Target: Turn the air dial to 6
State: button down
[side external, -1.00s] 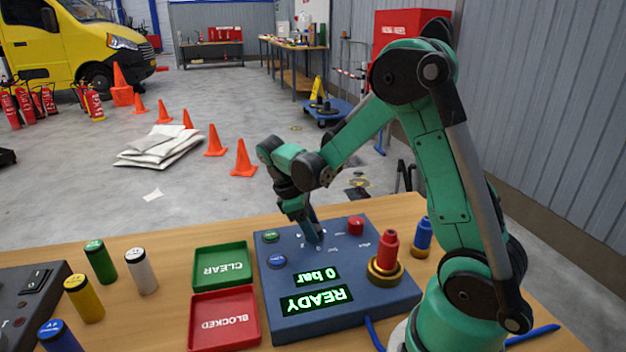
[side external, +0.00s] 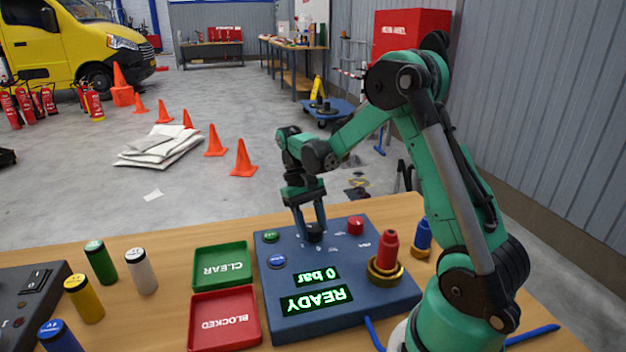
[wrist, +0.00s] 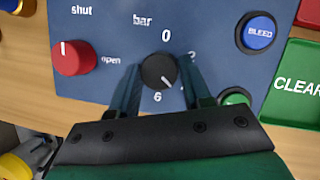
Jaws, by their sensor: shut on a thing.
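The air dial (wrist: 158,70) is a round black knob on the blue panel, with "bar" and 0 above it and 6 below it. Its white mark points to the lower right in the wrist view, between the right side and the 6. The numbers on the right are partly hidden by a finger. My gripper (wrist: 160,78) is shut on the dial, with one dark finger on each side. In the side view my gripper (side external: 311,226) points down at the dial, which is mostly hidden there. The panel's display (side external: 318,276) reads 0 bar, upside down.
Near the dial are a red knob (wrist: 73,58) marked shut and open, a blue BLEED button (wrist: 258,33) and a green button (wrist: 236,97). A red-topped brass fitting (side external: 388,255) stands on the panel. Green CLEAR (side external: 224,285) and red BLOCKED (side external: 224,342) trays lie beside it.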

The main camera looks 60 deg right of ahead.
jog(key=m+y, duration=0.1)
jog(key=m, duration=0.1)
jog(key=m+t, duration=0.1)
jog(key=m, duration=0.2)
jog(key=shift+s+d+m+y, duration=0.1)
jog(key=shift+d+m+y, duration=0.05)
jog(key=shift+m+y, duration=0.2)
jog(key=shift+s+m+t+y, duration=0.1)
jog(key=shift+m+t+y, duration=0.3)
jog(key=shift+m, duration=0.7)
jog(key=shift+m+t+y, duration=0.15)
jog(key=shift+m+t, duration=0.35)
jog(key=shift+m, duration=0.55)
jog(key=shift+c, duration=1.9)
grip_release()
jog(key=shift+v, duration=2.85)
